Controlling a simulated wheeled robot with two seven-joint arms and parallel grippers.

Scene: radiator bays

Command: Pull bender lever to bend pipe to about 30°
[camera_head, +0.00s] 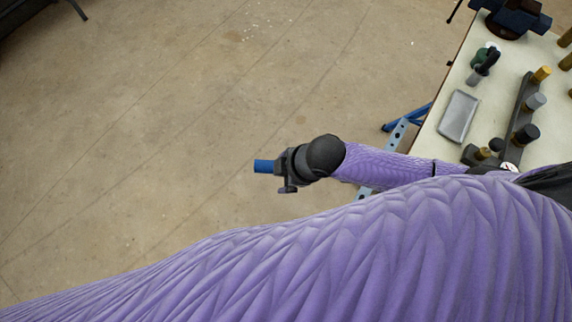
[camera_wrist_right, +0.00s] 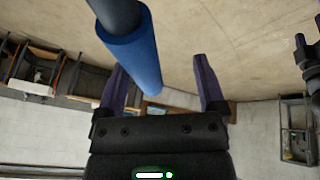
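In the right wrist view, a thick blue grip (camera_wrist_right: 133,50) on a dark rod (camera_wrist_right: 112,10) comes down from the top edge, close to the camera. My right gripper (camera_wrist_right: 163,85) has its two purple-dark fingers spread wide, and is open. The blue grip's lower end overlaps the left finger; I cannot tell whether they touch. In the head view, a blue cylinder (camera_head: 264,166) sticks out left of a dark end piece on a purple arm from the right. My left gripper is not in view.
A large purple arm of mine covers the lower part of the head view. A worktable (camera_head: 433,140) at right carries a grey tray (camera_head: 459,116), a rack with several fittings (camera_head: 524,105) and a dark vise-like block (camera_head: 515,20). Bare floor lies to the left.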

